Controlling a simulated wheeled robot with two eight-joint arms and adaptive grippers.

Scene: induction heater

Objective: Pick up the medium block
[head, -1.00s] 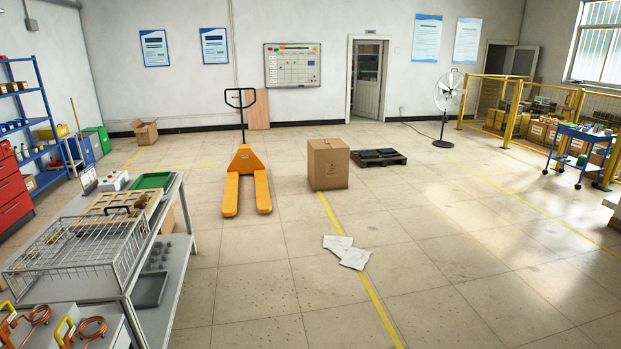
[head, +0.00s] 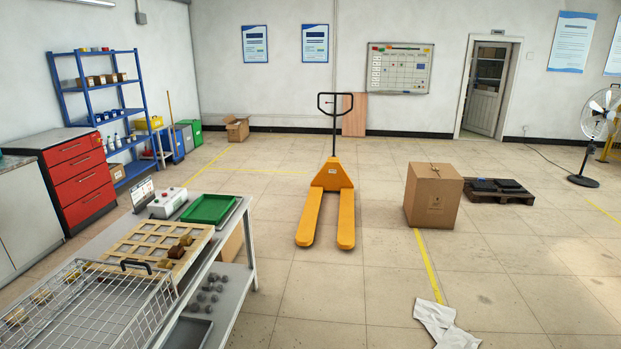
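Several small brown blocks sit at the right part of a wooden compartment tray (head: 128,243) on the grey workbench. More yellowish-brown lumps (head: 42,295) show through the wire basket (head: 115,320) in front of the tray. Neither of my grippers is in view.
A green tray (head: 209,208) and a white control box (head: 167,203) stand at the bench's far end. Grey pieces (head: 206,290) lie on its lower shelf. A pallet jack (head: 331,190) and a cardboard box (head: 432,196) stand right of the bench, with clear floor between.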

